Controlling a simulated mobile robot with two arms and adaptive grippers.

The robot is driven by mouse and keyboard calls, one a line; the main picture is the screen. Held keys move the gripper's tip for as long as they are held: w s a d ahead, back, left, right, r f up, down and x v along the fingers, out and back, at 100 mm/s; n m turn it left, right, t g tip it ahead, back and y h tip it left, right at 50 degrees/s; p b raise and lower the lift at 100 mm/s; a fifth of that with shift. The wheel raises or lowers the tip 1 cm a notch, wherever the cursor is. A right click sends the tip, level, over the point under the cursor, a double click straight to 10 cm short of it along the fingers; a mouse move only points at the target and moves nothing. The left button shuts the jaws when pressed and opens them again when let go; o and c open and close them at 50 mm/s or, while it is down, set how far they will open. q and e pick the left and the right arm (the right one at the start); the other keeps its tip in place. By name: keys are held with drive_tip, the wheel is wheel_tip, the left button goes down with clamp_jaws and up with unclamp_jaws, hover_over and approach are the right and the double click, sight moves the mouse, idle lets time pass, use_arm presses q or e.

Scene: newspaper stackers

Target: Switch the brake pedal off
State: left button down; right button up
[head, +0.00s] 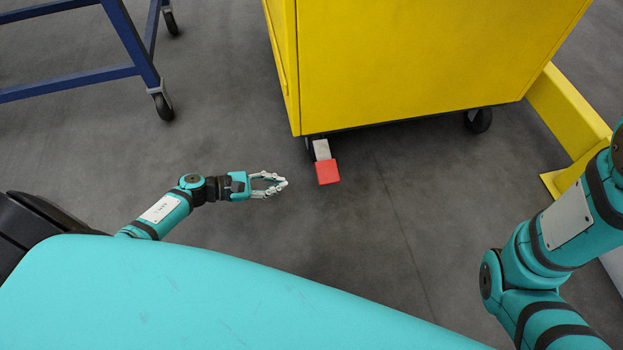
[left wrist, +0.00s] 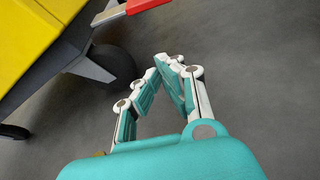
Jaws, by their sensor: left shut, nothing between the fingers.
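The brake pedal is a red plate (head: 328,172) on a grey arm, sticking out at the bottom corner of the yellow cart (head: 410,60) beside a caster. In the left wrist view the red pedal (left wrist: 143,5) shows at the top edge, partly cut off, with a dark caster wheel (left wrist: 112,65) below it. My left gripper (head: 284,183) is shut and empty, a short way left of the pedal and apart from it. Its fingers (left wrist: 176,62) meet at the tips in the left wrist view. My right gripper is out of view; only my right arm shows.
A blue wheeled frame (head: 130,45) stands at the upper left. A yellow floor barrier (head: 568,110) stands right of the cart. The grey floor (head: 230,130) between the blue frame and the pedal is clear.

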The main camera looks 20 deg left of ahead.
sight(325, 162)
use_arm(q)
drive_tip(key=shift+d, duration=0.1)
drive_tip(key=b+x, duration=0.5)
drive_tip(key=x, duration=0.5)
drive_tip(key=shift+d+f, duration=0.1)
drive_tip(key=shift+f, duration=0.05)
drive_tip(key=r, duration=0.1)
drive_tip(key=r+p, duration=0.1)
drive_tip(key=shift+s+r, duration=0.3)
drive_tip(key=shift+r, duration=0.1)
drive_tip(key=shift+s+d+r, duration=0.15)
drive_tip(key=shift+d+r, duration=0.05)
drive_tip(key=shift+r, duration=0.55)
drive_tip(key=shift+r, duration=0.15)
